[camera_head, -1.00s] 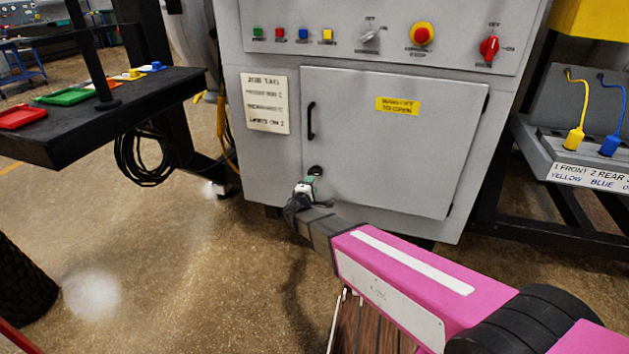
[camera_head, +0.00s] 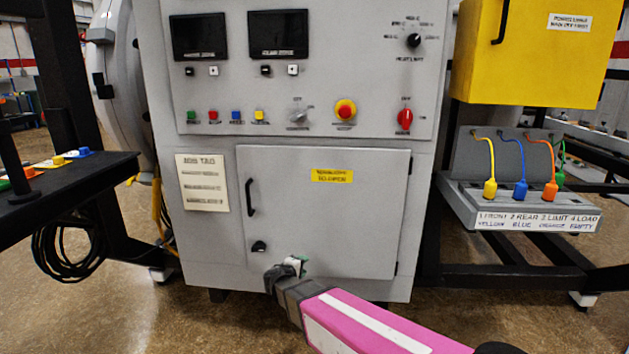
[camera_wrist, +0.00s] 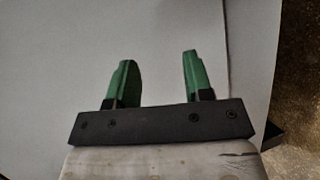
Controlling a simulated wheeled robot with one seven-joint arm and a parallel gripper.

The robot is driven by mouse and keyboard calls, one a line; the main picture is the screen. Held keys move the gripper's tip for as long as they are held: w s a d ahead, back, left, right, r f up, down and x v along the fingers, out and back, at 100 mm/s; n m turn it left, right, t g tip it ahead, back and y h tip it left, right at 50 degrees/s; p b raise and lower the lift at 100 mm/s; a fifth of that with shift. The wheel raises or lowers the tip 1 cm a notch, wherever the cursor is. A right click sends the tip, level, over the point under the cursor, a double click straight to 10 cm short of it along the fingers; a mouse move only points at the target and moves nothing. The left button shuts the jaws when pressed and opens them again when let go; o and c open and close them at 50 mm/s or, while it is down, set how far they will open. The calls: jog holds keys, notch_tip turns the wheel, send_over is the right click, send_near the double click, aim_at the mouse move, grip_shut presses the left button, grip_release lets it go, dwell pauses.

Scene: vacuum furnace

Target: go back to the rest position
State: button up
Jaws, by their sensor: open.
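A plain pale grey panel fills most of the background there. I cannot tell how close the fingertips are to the door. The door looks closed.
A control panel (camera_head: 300,85) sits above the door. A yellow box (camera_head: 530,75) and a grey connector stand (camera_head: 462,205) with colored plugs are at right. A black table (camera_head: 80,185) is at left. Bare floor (camera_head: 130,310) shows at lower left.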

jog(key=s+d+f+m+g, duration=0.1)
jog(key=s+d+m+g, duration=0.25)
jog(key=d, duration=0.65)
jog(key=s+d+f+m+g, duration=0.1)
jog(key=s+d+m+g, duration=0.3)
jog(key=d, duration=0.5)
jog(key=s+d+m+g+y, duration=0.4)
jog(key=s+d+g+y, duration=0.1)
jog(key=s+d+y, duration=0.2)
jog(key=shift+s+r+m, duration=0.35)
jog(key=shift+s+r, duration=0.1)
jog(key=shift+s, duration=0.45)
jog(key=shift+g, duration=0.25)
